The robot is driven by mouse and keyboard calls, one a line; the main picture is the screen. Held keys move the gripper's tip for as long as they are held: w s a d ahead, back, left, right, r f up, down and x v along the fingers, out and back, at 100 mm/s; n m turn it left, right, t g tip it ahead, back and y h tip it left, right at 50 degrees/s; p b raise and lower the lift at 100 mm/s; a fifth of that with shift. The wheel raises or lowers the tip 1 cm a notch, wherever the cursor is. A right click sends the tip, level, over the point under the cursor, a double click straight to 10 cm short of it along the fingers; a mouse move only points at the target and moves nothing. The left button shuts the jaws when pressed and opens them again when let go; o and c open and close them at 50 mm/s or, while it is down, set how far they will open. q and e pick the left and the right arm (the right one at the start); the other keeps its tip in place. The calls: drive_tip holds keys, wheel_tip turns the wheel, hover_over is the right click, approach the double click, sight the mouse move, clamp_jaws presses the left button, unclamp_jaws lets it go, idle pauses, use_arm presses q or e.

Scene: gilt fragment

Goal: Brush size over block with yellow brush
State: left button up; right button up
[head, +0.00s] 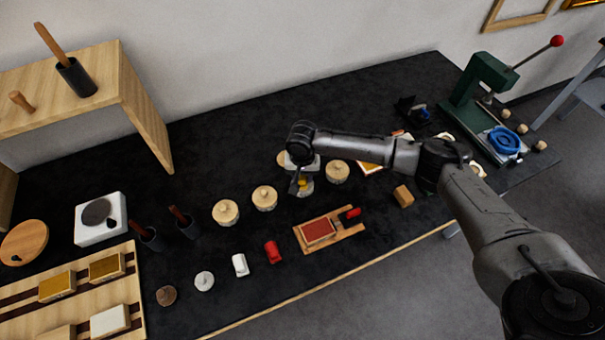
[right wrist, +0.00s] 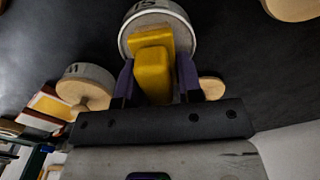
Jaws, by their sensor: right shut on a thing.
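My right gripper (head: 299,182) is shut on the yellow brush (head: 303,183), near the middle of the black table. In the right wrist view, the yellow brush (right wrist: 153,75) sits between the dark fingers of the gripper (right wrist: 156,82). A pale round jar marked 15 (right wrist: 160,18) lies just beyond the brush; it also shows below the gripper in the head view (head: 305,191). I cannot tell whether the brush touches it. A block with a red face (head: 318,231) lies on a wooden board (head: 345,235), in front of the gripper and apart from it. My left gripper is out of view.
Wooden-lidded jars (head: 226,212) stand in a row beside the gripper. A small wooden block (head: 403,195) and a green press (head: 478,90) are to the right. Dark brush cups (head: 188,223), a white scale (head: 101,218) and a slatted tray (head: 75,300) are left.

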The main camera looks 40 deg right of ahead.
drive_tip(key=shift+f, duration=0.15)
idle(0.5)
drive_tip(key=shift+f, duration=0.1)
idle(0.8)
drive_tip(key=shift+p, duration=0.35)
drive_tip(key=shift+s+r+p, duration=0.1)
drive_tip(key=shift+r+p, duration=0.6)
drive_tip(key=shift+p, duration=0.05)
wheel_tip(320, 180, up, 6)
drive_tip(key=p, duration=0.8)
